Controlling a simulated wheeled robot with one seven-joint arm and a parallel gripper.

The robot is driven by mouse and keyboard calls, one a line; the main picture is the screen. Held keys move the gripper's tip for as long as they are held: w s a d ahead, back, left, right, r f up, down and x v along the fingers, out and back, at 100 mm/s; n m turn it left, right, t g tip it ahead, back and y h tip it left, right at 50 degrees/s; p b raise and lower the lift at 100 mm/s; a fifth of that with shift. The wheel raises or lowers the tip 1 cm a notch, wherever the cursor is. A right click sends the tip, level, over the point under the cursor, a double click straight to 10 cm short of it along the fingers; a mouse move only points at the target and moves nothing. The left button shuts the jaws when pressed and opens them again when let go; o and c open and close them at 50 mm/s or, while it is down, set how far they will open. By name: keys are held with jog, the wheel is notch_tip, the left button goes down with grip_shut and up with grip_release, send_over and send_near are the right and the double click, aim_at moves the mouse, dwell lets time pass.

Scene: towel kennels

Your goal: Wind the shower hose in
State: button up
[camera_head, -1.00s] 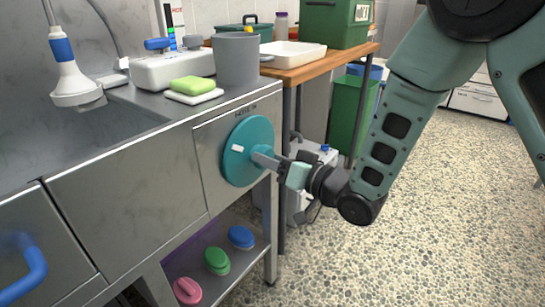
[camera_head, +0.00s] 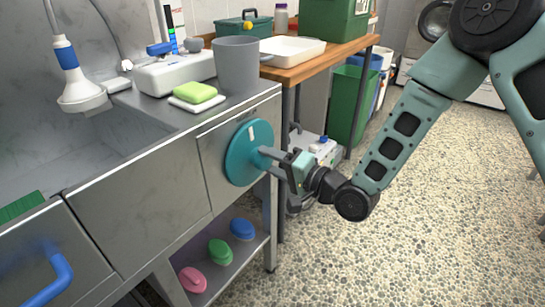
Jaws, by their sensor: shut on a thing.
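A round teal wheel (camera_head: 246,152) is mounted on the front panel of the steel sink unit, with a white mark near its top. My gripper (camera_head: 266,158) reaches it from the right and is shut at the right part of its face, on what appears to be the wheel's handle; the fingers hide most of the grip. The shower head (camera_head: 82,92), white with a blue collar, hangs over the sink basin at left. A grey hose (camera_head: 112,28) curves down behind it to the sink's back ledge.
A grey bucket (camera_head: 238,63) and a green sponge (camera_head: 194,93) stand on the counter above the wheel. Pink, green and blue brushes (camera_head: 219,251) lie on the shelf below. A green bin (camera_head: 347,103) stands behind my gripper. The floor at right is clear.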

jog(key=shift+f+m, duration=0.1)
jog(key=shift+m, duration=0.3)
jog(key=o, duration=1.4)
jog(key=shift+c, duration=0.2)
jog(key=p+v, duration=0.6)
jog(key=v, duration=1.1)
jog(key=shift+d+p, duration=0.2)
jog(key=shift+p, duration=0.1)
jog(key=shift+s, duration=0.1)
